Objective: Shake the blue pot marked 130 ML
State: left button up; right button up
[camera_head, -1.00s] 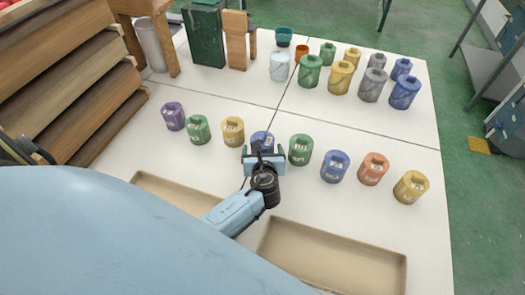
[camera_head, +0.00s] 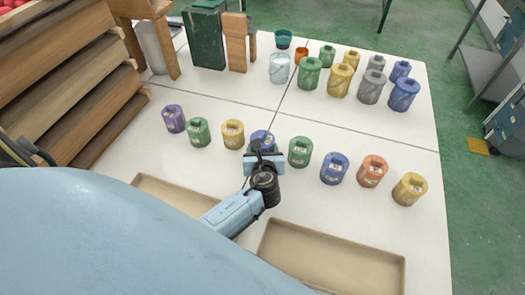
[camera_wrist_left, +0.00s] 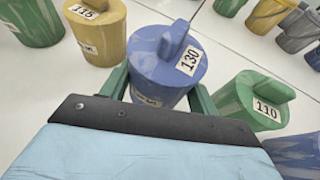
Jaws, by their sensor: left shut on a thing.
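The blue pot marked 130 (camera_wrist_left: 160,68) stands out in the left wrist view, with a raised block on its lid and its label facing up. A second label on its side is partly hidden. In the head view the pot (camera_head: 262,136) is partly hidden behind my left gripper (camera_head: 264,155). My left gripper (camera_wrist_left: 160,95) is shut on this pot, with a green finger on each side. I cannot tell for sure whether its base is clear of the table. My right gripper is not in view.
A green pot marked 110 (camera_wrist_left: 252,100) stands close on the right, and a yellow pot marked 115 (camera_wrist_left: 98,30) on the left. More pots stand in the row and at the back. Two beige trays (camera_head: 262,240) lie in front. White table (camera_head: 215,100) shows between the rows.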

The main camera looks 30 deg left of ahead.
aim_at(263, 138)
pick_arm(q)
notch_tip(263, 138, up, 9)
jog(key=p, duration=0.3)
notch_tip(263, 138, up, 10)
jog(key=p, duration=1.1)
jog(key=shift+f+p, duration=0.25)
jog(key=shift+p, duration=0.15)
